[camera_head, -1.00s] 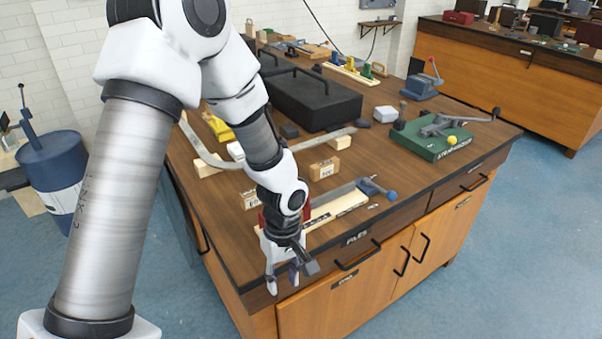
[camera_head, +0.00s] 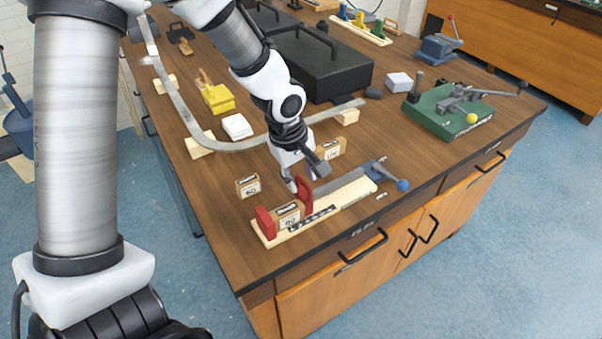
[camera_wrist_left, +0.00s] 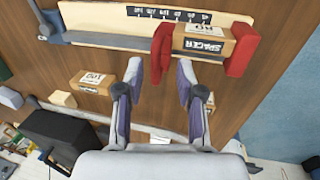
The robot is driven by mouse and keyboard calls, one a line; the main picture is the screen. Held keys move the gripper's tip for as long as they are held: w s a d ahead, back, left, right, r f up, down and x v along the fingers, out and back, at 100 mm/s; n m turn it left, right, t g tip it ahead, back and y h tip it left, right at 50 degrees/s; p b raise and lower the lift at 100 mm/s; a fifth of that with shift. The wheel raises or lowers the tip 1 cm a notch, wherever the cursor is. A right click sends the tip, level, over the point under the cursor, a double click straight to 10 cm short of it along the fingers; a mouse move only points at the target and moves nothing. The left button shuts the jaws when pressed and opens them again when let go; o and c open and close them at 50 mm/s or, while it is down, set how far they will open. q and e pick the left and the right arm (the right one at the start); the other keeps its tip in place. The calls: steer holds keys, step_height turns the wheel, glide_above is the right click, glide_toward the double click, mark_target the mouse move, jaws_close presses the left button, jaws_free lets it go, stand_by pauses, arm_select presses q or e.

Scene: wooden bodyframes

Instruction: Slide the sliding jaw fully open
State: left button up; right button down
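The red sliding jaw (camera_head: 304,190) stands on a pale wooden fixture (camera_head: 345,195); in the left wrist view it (camera_wrist_left: 161,52) is at the top centre. A red fixed jaw (camera_head: 265,222) is at the fixture's left end, also in the left wrist view (camera_wrist_left: 242,50). A spacer block (camera_head: 290,214) sits between the two jaws, close to both. My left gripper (camera_head: 299,180) is open above the sliding jaw; in the left wrist view its fingertips (camera_wrist_left: 160,76) lie to either side of the jaw. I cannot tell whether they touch it. My right gripper is not in view.
A blue-ended handle (camera_head: 392,178) is at the fixture's right end. Loose blocks (camera_head: 248,186) and (camera_head: 331,149) stand near the gripper. A curved metal strip (camera_head: 190,120) lies behind, with a black case (camera_head: 320,65) farther back. A green fixture (camera_head: 450,110) is at right.

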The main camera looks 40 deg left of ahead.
arm_select(q)
steer(key=shift+w+a+f, duration=0.1)
steer(key=shift+w+f, duration=0.6)
steer(key=shift+w, duration=0.05)
steer(key=shift+s+r, duration=0.3)
steer(key=shift+s, duration=0.15)
steer(key=shift+c, duration=1.4)
steer(key=shift+s+r, duration=0.1)
steer(key=shift+s, duration=0.05)
jaws_close()
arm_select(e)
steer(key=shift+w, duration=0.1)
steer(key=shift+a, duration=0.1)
